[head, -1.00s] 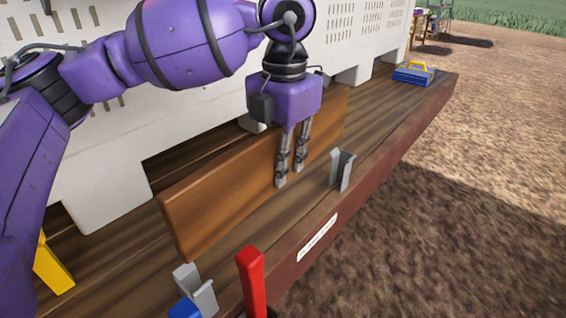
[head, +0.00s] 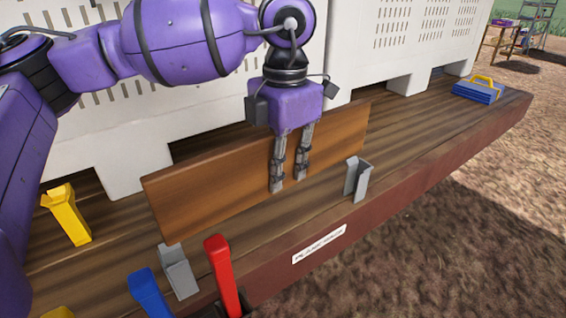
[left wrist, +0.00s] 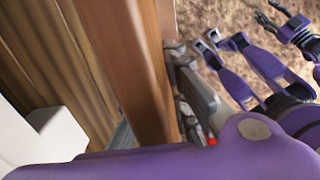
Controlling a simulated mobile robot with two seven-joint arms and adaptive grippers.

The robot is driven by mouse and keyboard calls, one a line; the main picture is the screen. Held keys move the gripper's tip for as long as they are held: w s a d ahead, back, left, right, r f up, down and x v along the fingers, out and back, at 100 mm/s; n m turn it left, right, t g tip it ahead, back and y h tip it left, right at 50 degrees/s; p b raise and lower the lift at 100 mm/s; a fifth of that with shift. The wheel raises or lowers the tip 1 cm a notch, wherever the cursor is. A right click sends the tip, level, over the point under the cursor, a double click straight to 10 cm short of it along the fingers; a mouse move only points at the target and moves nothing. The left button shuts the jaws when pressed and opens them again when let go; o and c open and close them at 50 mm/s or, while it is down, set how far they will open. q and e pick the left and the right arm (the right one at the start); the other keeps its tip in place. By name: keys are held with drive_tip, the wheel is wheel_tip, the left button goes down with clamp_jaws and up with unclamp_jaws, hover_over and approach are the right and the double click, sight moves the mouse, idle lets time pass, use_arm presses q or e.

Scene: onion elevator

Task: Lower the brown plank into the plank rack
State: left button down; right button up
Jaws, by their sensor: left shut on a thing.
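My left gripper (head: 289,182) is shut on the brown plank (head: 225,185), gripping it from above near its middle. The plank stands on its long edge. The plank rack is a pair of grey slotted brackets on the wooden bench: a left bracket (head: 180,275) and a right bracket (head: 358,182). In the head view the plank's lower edge passes just above and behind both; the exact gap is unclear. In the left wrist view the plank (left wrist: 130,65) runs down past the fingers.
White slatted crates (head: 400,35) stand behind the plank. Yellow (head: 68,215), blue (head: 150,295) and red (head: 222,275) upright pieces stand near the left bracket. A label (head: 320,244) is on the bench's front edge. A blue item with a yellow handle (head: 478,90) lies far right.

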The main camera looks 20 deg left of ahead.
use_arm(q)
drive_tip(key=shift+d, duration=0.15)
drive_tip(key=shift+f+m, duration=0.1)
drive_tip(key=shift+m, duration=0.2)
use_arm(e)
drive_tip(key=shift+w, duration=0.15)
use_arm(q)
drive_tip(key=shift+f+b, duration=0.35)
drive_tip(key=shift+f, duration=0.25)
drive_tip(key=shift+f+b, duration=0.55)
drive_tip(key=shift+f, duration=0.4)
drive_tip(key=shift+f+b, duration=0.3)
drive_tip(key=shift+f, duration=0.85)
drive_tip(key=shift+f+b, duration=0.65)
drive_tip(key=shift+f, duration=1.35)
drive_tip(key=shift+f+b, duration=0.6)
drive_tip(key=shift+f, duration=1.1)
use_arm(e)
drive_tip(key=shift+g, duration=0.3)
drive_tip(key=shift+s+d+f, duration=0.1)
drive_tip(key=shift+s+f, duration=0.2)
drive_tip(key=shift+f, duration=0.55)
drive_tip(key=shift+s+d+f, duration=0.15)
drive_tip(key=shift+s+f, duration=0.2)
drive_tip(key=shift+f, duration=0.5)
drive_tip(key=shift+s+d+f, duration=0.1)
drive_tip(key=shift+s+f, duration=0.2)
drive_tip(key=shift+f, duration=0.55)
